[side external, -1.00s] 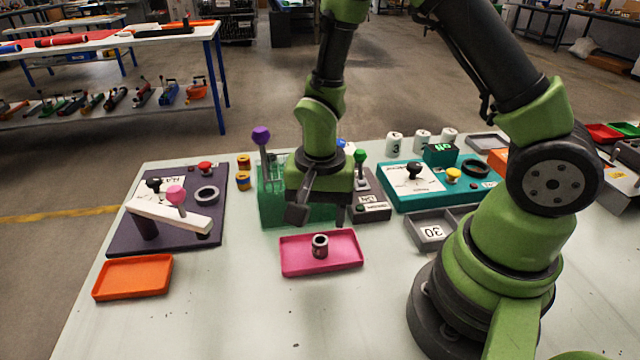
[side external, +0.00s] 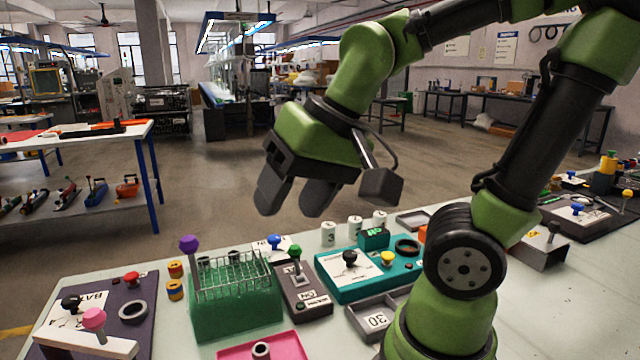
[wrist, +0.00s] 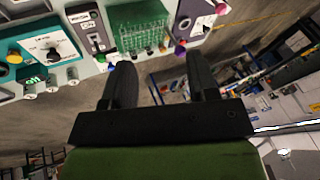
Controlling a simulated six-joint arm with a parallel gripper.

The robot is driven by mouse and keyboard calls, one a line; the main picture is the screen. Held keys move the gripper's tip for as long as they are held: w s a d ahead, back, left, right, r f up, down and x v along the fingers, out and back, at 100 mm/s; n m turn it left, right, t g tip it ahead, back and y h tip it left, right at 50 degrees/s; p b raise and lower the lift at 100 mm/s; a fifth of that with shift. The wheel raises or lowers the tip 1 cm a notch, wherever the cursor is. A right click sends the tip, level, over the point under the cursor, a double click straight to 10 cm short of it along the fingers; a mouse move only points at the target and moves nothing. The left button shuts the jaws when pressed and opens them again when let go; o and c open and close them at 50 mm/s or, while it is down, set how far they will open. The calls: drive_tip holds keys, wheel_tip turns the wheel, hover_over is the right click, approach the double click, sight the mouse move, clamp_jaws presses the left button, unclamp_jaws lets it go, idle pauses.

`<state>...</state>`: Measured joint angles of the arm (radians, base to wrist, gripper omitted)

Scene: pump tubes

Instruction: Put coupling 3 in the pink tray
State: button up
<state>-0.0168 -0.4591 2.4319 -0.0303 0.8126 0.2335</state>
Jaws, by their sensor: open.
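The pink tray (side external: 288,346) lies at the bottom edge of the side view, its front cut off. A short grey ring-shaped coupling (side external: 261,350) stands upright in it; I cannot read a number on it. My gripper (side external: 289,210) is open and empty, raised high above and behind the tray, its two dark fingers apart.
A green tube rack (side external: 235,310) with a purple-knobbed lever stands behind the tray. A teal panel (side external: 375,275) and a grey tray marked 30 (side external: 378,318) are to the right. Several white numbered cylinders (side external: 355,226) stand farther back. A dark panel (side external: 125,300) is at left.

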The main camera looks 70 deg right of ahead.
drive_tip(key=s, duration=0.1)
drive_tip(key=s+r+n+t, duration=0.1)
drive_tip(key=s+r+n, duration=0.1)
drive_tip(key=shift+s+a+r+t+y, duration=0.1)
drive_tip(key=shift+s+a+t+y, duration=0.2)
drive_tip(key=shift+t, duration=0.1)
idle(1.8)
